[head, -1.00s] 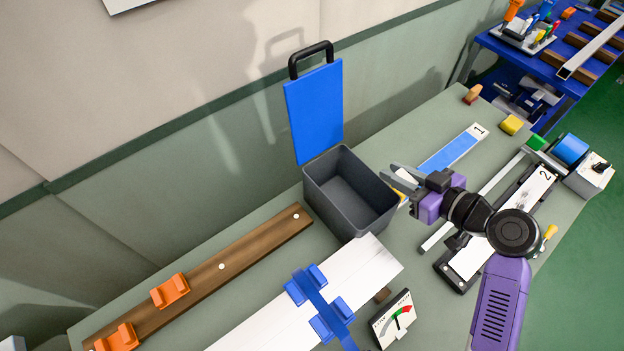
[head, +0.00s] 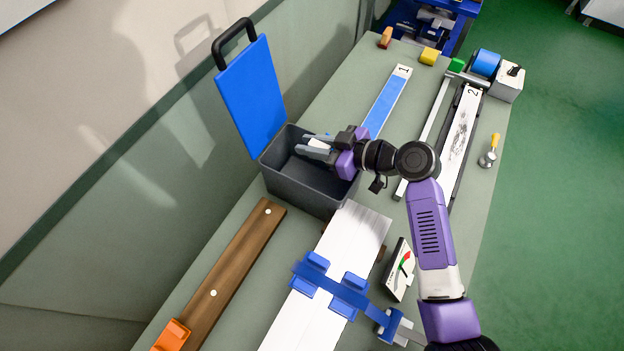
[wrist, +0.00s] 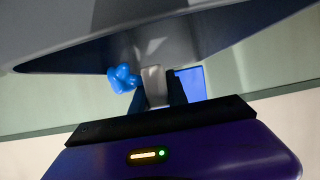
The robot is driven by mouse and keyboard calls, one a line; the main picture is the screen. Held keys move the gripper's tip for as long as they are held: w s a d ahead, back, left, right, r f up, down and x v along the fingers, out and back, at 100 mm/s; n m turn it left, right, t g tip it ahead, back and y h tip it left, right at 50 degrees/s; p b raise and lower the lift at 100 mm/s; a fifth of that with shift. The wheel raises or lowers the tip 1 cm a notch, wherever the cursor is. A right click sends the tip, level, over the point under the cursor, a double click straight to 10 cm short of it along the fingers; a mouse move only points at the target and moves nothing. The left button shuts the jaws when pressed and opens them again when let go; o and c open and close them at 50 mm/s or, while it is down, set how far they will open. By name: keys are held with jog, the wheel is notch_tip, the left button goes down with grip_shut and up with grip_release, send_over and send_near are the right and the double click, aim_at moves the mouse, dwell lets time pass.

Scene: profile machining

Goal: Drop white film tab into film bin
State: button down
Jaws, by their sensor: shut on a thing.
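The film bin (head: 300,190) is an open dark grey box with its blue lid (head: 252,95) standing up at the back. My gripper (head: 308,145) reaches in from the right, with its fingers over the bin's opening. It is shut on a small white film tab (head: 319,145), which shows between the fingers. In the wrist view a pale piece (wrist: 155,86) sits between the dark fingers, likely the tab. A crumpled blue piece (wrist: 123,78) shows beside it there; what it rests on I cannot tell. Much of the bin's floor is hidden.
A brown wooden bar (head: 235,262) lies at left. Strip 1 (head: 385,105) and strip 2 (head: 460,135) lie behind and right.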

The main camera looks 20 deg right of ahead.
jog(key=shift+f, duration=0.75)
jog(key=c, duration=1.2)
grip_release()
jog(key=shift+s+d, duration=0.1)
jog(key=shift+d, duration=0.05)
jog(key=b+v, duration=0.2)
jog(key=v, duration=0.5)
jog(key=shift+s+d, duration=0.15)
jog(key=shift+s, duration=0.1)
jog(key=shift+r, duration=0.15)
